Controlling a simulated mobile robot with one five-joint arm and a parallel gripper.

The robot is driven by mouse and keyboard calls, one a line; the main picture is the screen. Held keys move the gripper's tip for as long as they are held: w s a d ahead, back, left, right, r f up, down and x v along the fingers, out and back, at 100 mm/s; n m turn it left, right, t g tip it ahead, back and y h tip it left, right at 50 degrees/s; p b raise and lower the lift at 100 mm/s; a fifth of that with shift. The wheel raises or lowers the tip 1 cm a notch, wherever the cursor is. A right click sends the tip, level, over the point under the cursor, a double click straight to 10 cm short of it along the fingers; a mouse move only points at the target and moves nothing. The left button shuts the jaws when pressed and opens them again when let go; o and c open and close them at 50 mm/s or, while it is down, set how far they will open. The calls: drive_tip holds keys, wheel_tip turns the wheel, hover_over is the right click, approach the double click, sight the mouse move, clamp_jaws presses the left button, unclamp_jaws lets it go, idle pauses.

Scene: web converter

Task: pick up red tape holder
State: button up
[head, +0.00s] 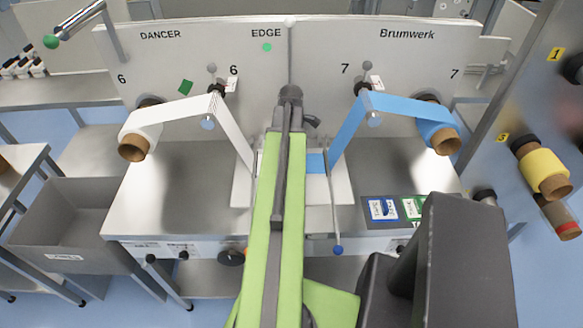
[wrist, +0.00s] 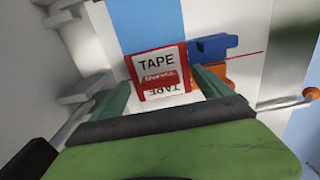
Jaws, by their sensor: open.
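The red tape holder (wrist: 160,79) shows in the wrist view, with a white face lettered TAPE, a small red label and a red border. It lies straight ahead of my gripper (wrist: 161,84). The two green fingers are spread, one on each side of the holder's lower part in the picture. I cannot tell whether they touch it. The holder does not show in the head view, where my green arm covers the middle of the machine.
A blue block (wrist: 212,46) and an orange part (wrist: 208,80) sit right of the holder. In the head view, a white web roll (head: 140,135) and a blue web roll (head: 437,130) flank my arm. The steel table (head: 180,190) is bare at left.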

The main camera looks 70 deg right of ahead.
drive_tip(key=shift+f, duration=0.4)
drive_tip(key=c, duration=1.4)
drive_tip(key=shift+c, duration=0.3)
